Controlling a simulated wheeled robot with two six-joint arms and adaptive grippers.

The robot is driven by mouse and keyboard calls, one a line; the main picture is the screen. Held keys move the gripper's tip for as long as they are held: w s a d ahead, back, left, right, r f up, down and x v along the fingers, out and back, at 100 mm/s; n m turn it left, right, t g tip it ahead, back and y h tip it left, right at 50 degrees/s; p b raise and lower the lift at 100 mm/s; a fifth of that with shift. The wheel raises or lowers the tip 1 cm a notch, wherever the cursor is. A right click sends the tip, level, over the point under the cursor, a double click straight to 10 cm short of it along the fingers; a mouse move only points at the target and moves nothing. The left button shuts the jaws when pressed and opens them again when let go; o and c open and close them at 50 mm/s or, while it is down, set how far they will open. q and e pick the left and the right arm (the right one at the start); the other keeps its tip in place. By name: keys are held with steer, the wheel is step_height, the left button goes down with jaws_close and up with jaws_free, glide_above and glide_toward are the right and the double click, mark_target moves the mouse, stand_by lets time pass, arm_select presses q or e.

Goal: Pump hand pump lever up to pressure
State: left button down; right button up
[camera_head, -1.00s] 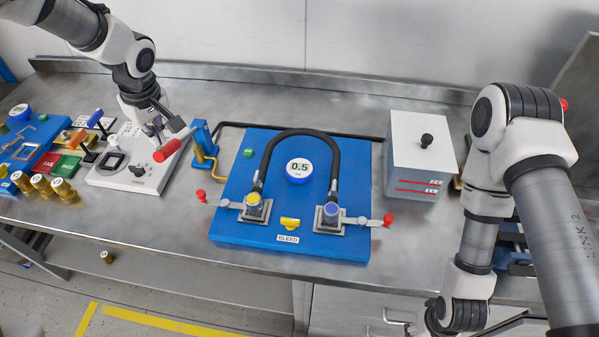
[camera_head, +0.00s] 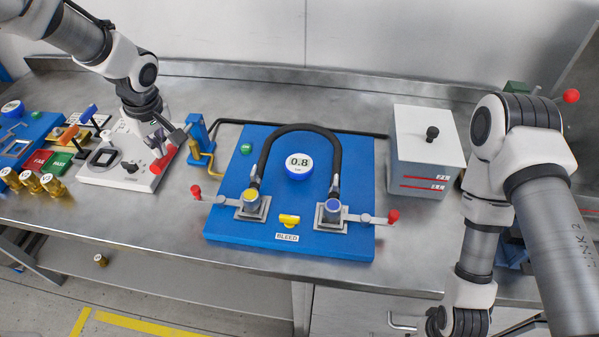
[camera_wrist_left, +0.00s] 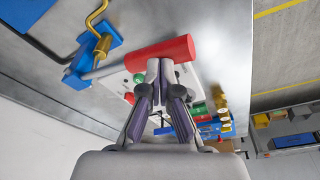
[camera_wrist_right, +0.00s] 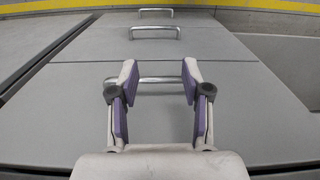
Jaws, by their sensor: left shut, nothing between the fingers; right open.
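The hand pump is a small blue body (camera_head: 196,138) with a brass pipe, left of the blue test board in the head view. Its lever ends in a red grip (camera_head: 163,160), low beside the white device. In the left wrist view the red grip (camera_wrist_left: 160,54) lies across the fingertips, and the pump body (camera_wrist_left: 92,57) is behind it. My left gripper (camera_wrist_left: 160,68) is shut and empty, its tips against or very close to the grip; contact is unclear. The round gauge (camera_head: 299,165) reads 0.8. My right gripper (camera_wrist_right: 159,72) is open and empty, facing grey drawer fronts.
The blue test board (camera_head: 225,222) carries a black hose (camera_head: 300,129), two valves with red-knobbed levers and a yellow bleed knob (camera_head: 289,220). A grey box (camera_head: 428,150) stands right of it. The white device (camera_head: 120,172) is close by the lever. Brass parts lie at far left.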

mark_target(163, 158)
arm_select(q)
steer(key=shift+f+b, duration=1.25)
steer(key=shift+f, duration=0.5)
step_height(163, 158, up, 10)
steer(key=p, duration=0.7)
steer(key=shift+f, duration=0.3)
steer(key=shift+f+b, duration=3.95)
steer(key=shift+f, duration=0.75)
step_height(163, 158, up, 10)
steer(key=p, duration=0.7)
steer(key=shift+f, duration=0.15)
steer(key=shift+f, duration=0.15)
